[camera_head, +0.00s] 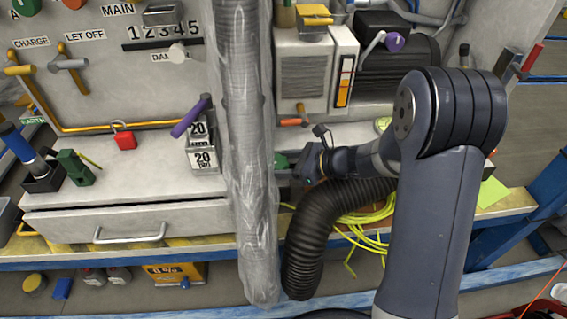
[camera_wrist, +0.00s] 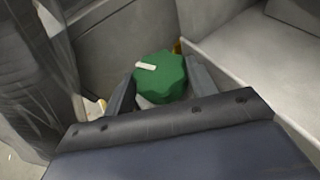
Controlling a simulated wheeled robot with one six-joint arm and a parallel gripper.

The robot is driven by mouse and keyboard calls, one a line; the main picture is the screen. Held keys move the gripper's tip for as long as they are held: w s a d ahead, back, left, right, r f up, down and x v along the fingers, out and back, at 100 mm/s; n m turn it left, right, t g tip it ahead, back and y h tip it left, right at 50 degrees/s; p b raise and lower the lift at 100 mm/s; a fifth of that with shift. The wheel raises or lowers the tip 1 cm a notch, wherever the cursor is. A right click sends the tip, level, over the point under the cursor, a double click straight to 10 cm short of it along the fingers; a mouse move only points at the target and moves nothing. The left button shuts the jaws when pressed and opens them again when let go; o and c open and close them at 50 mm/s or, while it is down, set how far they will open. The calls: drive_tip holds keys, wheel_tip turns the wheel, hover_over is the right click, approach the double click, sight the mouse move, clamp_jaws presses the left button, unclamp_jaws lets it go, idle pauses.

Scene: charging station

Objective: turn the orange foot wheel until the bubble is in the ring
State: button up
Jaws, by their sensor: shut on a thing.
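In the wrist view a green lobed wheel (camera_wrist: 161,76) with a white mark on top sits between the two fingers of my gripper (camera_wrist: 160,90). The gripper is shut on it, one finger at each side. In the head view my gripper (camera_head: 300,165) is low beside the plastic-wrapped column, and a bit of green (camera_head: 281,161) shows there. I cannot make out an orange foot wheel. A yellow-green round thing (camera_head: 382,124) is partly hidden behind my arm; I cannot tell whether it is the level, and I see no bubble or ring.
The plastic-wrapped column (camera_head: 245,150) stands just left of my gripper. A black corrugated hose (camera_head: 325,225) and yellow cable (camera_head: 370,225) lie in front. A purple-handled lever (camera_head: 190,118) and a red padlock (camera_head: 124,138) are on the left. A drawer (camera_head: 130,222) is below.

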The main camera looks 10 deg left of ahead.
drive_tip(key=shift+w+r+n+g+p, duration=0.15)
drive_tip(key=shift+n+g+p, duration=0.65)
drive_tip(key=shift+g+p, duration=0.1)
drive_tip(key=shift+w+n+g+p, duration=0.1)
drive_tip(key=shift+n+g+p, duration=0.4)
drive_tip(key=shift+n+g, duration=0.3)
drive_tip(key=o, duration=0.9)
drive_tip(key=shift+o, duration=0.2)
drive_tip(key=p+v, duration=0.2)
drive_tip(key=v, duration=0.8)
drive_tip(key=shift+d, duration=0.45)
